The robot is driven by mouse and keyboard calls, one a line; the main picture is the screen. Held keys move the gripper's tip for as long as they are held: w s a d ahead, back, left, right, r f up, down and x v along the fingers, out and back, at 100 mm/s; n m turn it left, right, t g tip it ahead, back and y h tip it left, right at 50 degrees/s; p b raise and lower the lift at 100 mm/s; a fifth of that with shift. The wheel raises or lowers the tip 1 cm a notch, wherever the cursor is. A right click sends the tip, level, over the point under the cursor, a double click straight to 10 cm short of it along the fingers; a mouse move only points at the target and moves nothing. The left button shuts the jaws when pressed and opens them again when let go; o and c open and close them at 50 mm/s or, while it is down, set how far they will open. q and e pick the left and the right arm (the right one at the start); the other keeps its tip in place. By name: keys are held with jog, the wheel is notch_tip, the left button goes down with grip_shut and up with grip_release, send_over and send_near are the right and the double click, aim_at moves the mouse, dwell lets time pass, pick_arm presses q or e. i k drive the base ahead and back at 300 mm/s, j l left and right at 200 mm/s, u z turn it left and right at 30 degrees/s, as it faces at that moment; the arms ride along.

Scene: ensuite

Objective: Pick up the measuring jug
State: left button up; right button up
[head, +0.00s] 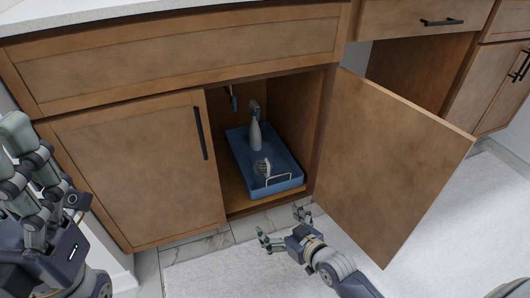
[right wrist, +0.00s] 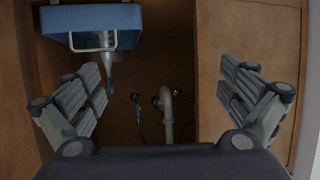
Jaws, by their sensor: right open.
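A small pale, ridged object (head: 262,167), which may be the measuring jug, sits in the blue tray (head: 288,186) inside the open cabinet; it is too small to be sure. My right gripper (head: 281,224) is open and empty, low in front of the cabinet opening and apart from the tray. The right wrist view shows its spread fingers (right wrist: 160,97) with the tray (right wrist: 92,18) beyond, at upper left. I cannot make out the jug there. My left gripper (head: 40,190) is raised at the left edge, away from the cabinet; its opening is unclear.
A grey spray bottle (head: 255,134) stands in the tray behind the pale object. A white wire handle (head: 279,180) is at the tray's front. The open door (head: 390,165) bounds the right side, the closed door (head: 135,170) the left. A pale drain pipe (right wrist: 168,115) shows inside.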

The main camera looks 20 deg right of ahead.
aim_at(263, 153)
jog(key=i+l, duration=0.25)
jog(key=i, duration=0.2)
jog(key=i+l, duration=0.25)
jog(key=i, duration=0.2)
